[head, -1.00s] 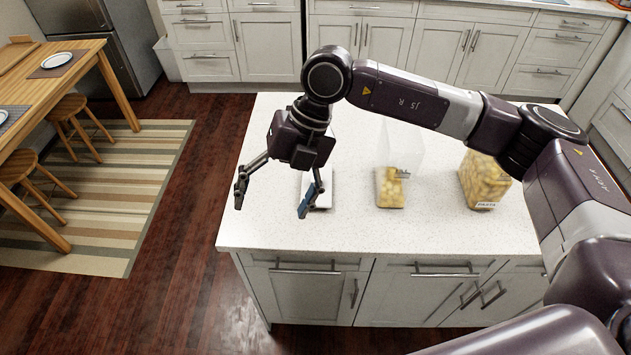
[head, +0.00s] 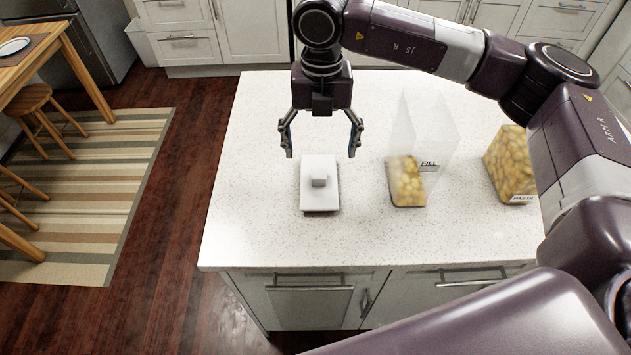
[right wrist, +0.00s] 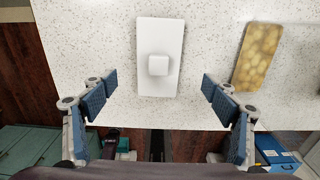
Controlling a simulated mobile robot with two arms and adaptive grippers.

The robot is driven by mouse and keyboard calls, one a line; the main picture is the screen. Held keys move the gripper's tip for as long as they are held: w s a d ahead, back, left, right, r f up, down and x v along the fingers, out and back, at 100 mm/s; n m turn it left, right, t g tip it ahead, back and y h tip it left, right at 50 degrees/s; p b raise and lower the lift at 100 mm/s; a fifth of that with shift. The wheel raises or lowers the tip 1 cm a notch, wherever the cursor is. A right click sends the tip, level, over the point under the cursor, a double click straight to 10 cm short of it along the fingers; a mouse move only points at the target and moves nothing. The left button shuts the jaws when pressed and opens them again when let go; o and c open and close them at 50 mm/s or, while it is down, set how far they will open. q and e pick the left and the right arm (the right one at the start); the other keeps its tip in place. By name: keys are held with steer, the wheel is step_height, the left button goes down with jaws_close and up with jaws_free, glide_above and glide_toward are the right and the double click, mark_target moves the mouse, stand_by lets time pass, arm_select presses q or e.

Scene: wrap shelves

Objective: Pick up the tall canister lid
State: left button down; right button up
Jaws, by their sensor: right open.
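The tall canister lid (head: 321,197) is a flat white rectangle with a small square knob on top. It lies on the white speckled counter in the head view. In the right wrist view the lid (right wrist: 160,83) is near the top middle. My right gripper (head: 320,152) is open and empty above the lid, with one finger to each side of it. In the right wrist view the fingers of my right gripper (right wrist: 158,86) stand well apart, with the lid's knob roughly centred between them and touching neither finger. My left gripper is not in view.
A clear canister (head: 407,188) marked FILL, partly filled with yellow contents, stands right of the lid. A fuller canister (head: 514,165) marked PASTA stands farther right. The counter (head: 250,200) is bare left of the lid. Cabinets and a striped rug lie beyond.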

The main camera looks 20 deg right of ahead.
mark_target(319, 173)
steer(key=shift+w+f, duration=0.2)
steer(key=shift+f, duration=0.2)
steer(key=shift+f+p, duration=0.35)
steer(key=shift+s+f+p, duration=0.35)
steer(key=shift+f+p, duration=0.05)
steer(key=shift+f, duration=0.3)
step_height(319, 173, down, 4)
steer(key=shift+w+a+f+p, duration=0.15)
steer(key=shift+f+p, duration=0.1)
steer(key=shift+p, duration=0.8)
steer(key=shift+f, duration=0.25)
steer(key=c, duration=1.2)
steer(key=shift+c, duration=0.4)
steer(key=shift+r, duration=0.15)
